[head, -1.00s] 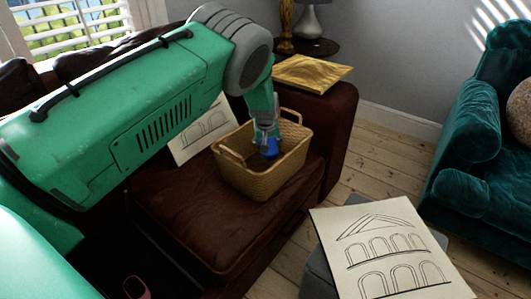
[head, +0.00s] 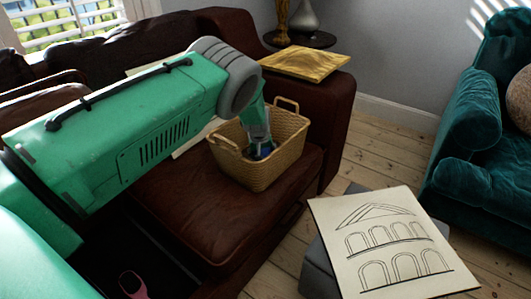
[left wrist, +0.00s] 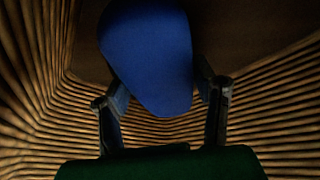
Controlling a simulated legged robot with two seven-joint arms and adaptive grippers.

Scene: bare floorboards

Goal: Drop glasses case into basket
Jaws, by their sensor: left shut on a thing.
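The blue glasses case (left wrist: 152,60) is between the fingers of my left gripper (left wrist: 162,105), which is shut on it. In the head view, my left gripper (head: 262,150) reaches down into the wicker basket (head: 262,178), and only a bit of blue shows there. In the left wrist view, the basket's ribbed walls (left wrist: 270,105) surround the case and fingers. I cannot tell whether the case touches the dark basket bottom. The basket stands on the brown leather sofa seat. My right gripper is not in view.
The brown leather sofa (head: 185,215) carries the basket. A wooden board (head: 305,63) lies on the sofa arm. A sheet with an arch drawing (head: 390,243) lies on a grey block (head: 322,262) at front right. A teal armchair (head: 475,150) stands right. Bare floorboards lie between.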

